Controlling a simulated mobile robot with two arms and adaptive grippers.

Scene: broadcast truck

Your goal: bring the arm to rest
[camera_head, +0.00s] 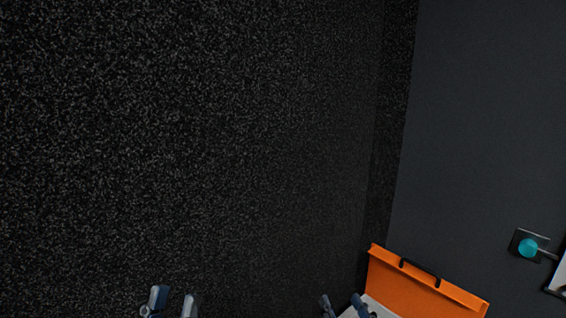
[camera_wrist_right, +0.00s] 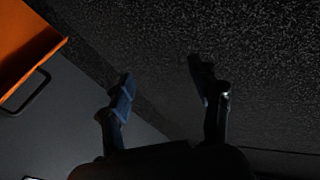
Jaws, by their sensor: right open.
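My left gripper (camera_head: 174,297) shows at the bottom edge of the head view, with its two fingertips apart and nothing between them. My right gripper (camera_head: 341,301) shows at the bottom edge, right of the middle, with its fingertips apart. In the right wrist view my right gripper (camera_wrist_right: 162,84) is open and empty, its fingers pointing over the speckled dark floor. Most of both arms is out of view.
An orange panel (camera_head: 417,288) with a black handle stands close to the right of my right gripper; it also shows in the right wrist view (camera_wrist_right: 22,42). A teal round knob (camera_head: 528,247) lies further right on the grey surface (camera_head: 480,130). The speckled floor (camera_head: 190,140) is clear.

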